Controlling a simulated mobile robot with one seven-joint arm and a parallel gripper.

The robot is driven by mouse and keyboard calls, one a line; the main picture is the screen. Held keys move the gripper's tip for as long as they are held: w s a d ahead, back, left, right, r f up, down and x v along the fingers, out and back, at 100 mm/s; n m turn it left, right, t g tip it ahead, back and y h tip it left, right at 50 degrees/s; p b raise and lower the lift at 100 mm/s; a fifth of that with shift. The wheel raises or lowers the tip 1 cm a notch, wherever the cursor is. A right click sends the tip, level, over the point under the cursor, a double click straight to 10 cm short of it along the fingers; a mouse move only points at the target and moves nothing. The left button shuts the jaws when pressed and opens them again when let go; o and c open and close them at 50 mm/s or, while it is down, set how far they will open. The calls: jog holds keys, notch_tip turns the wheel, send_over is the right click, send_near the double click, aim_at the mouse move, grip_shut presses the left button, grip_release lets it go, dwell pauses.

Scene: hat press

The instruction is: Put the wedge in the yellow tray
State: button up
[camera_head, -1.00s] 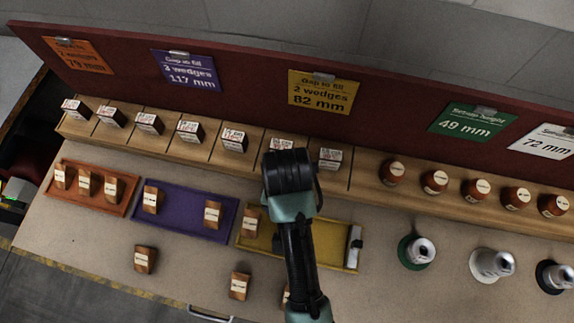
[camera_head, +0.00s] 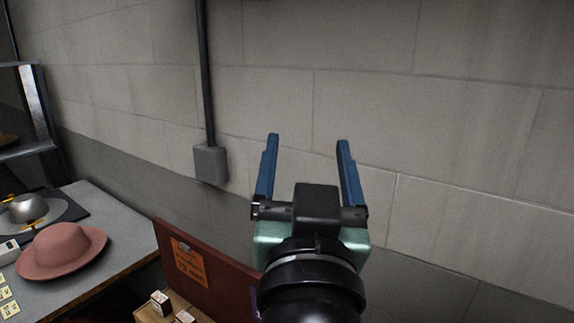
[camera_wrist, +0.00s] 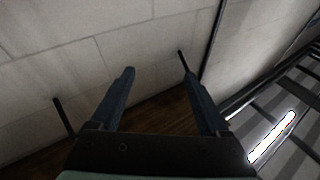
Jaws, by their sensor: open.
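My gripper (camera_head: 307,142) is raised in front of the grey block wall, with its two blue fingers spread apart and nothing between them. In the wrist view my gripper (camera_wrist: 157,74) is also open and empty, with wall and dark floor beyond it. The yellow tray and the wedges around it are outside both current views. The orange card (camera_head: 188,263) on the red back board (camera_head: 222,287) shows at the bottom of the head view.
Small labelled blocks (camera_head: 160,301) stand on the wooden ledge at the bottom. A grey table (camera_head: 110,225) at the left holds a pink hat (camera_head: 62,250) and a metal dome (camera_head: 28,208). A wall box (camera_head: 210,163) and pipe are behind. A bright light strip (camera_wrist: 272,136) shows at right.

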jog(key=s+a+r+t, duration=0.1)
jog(key=s+r+t, duration=0.2)
jog(key=r, duration=0.4)
jog(key=s+a+r+n+t+y, duration=0.1)
jog(key=s+r+t, duration=0.2)
jog(key=s+r, duration=0.3)
jog(key=shift+s+r+n, duration=0.25)
jog(key=shift+r+n, duration=0.05)
jog(key=shift+r, duration=0.05)
jog(key=shift+a, duration=0.1)
